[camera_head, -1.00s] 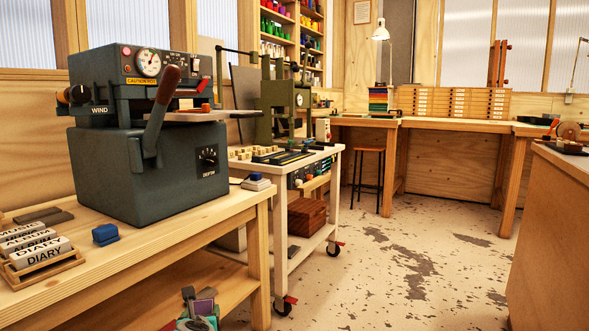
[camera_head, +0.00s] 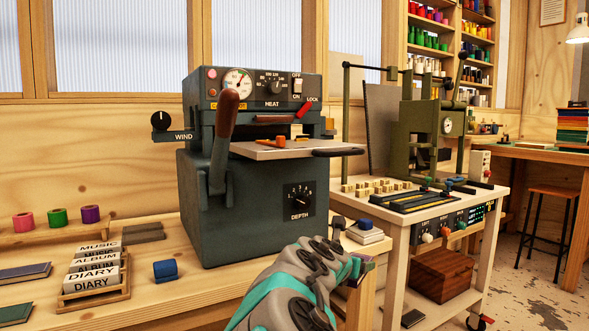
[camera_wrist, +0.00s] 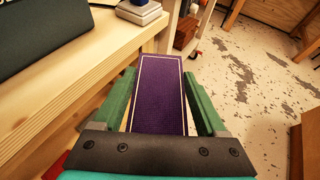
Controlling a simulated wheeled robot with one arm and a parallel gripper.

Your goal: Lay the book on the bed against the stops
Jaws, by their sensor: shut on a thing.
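A purple book (camera_wrist: 159,105) with a pale border line lies between the green fingers of my gripper (camera_wrist: 160,76) in the wrist view. The fingers are shut on its two long sides. In the head view my gripper (camera_head: 361,266) is low, in front of the workbench edge, right of and below the press; the book is mostly hidden there. The grey foil press (camera_head: 247,210) stands on the bench. Its pale flat bed (camera_head: 262,152) sticks out at the front, with small orange stops (camera_head: 281,141) on it. No book lies on the bed.
A brown-handled lever (camera_head: 226,113) stands at the press's left front. A rack of labelled blocks (camera_head: 95,270), a blue block (camera_head: 165,270) and foil rolls (camera_head: 57,216) are on the bench. A white trolley (camera_head: 398,240) stands to the right, with floor beyond.

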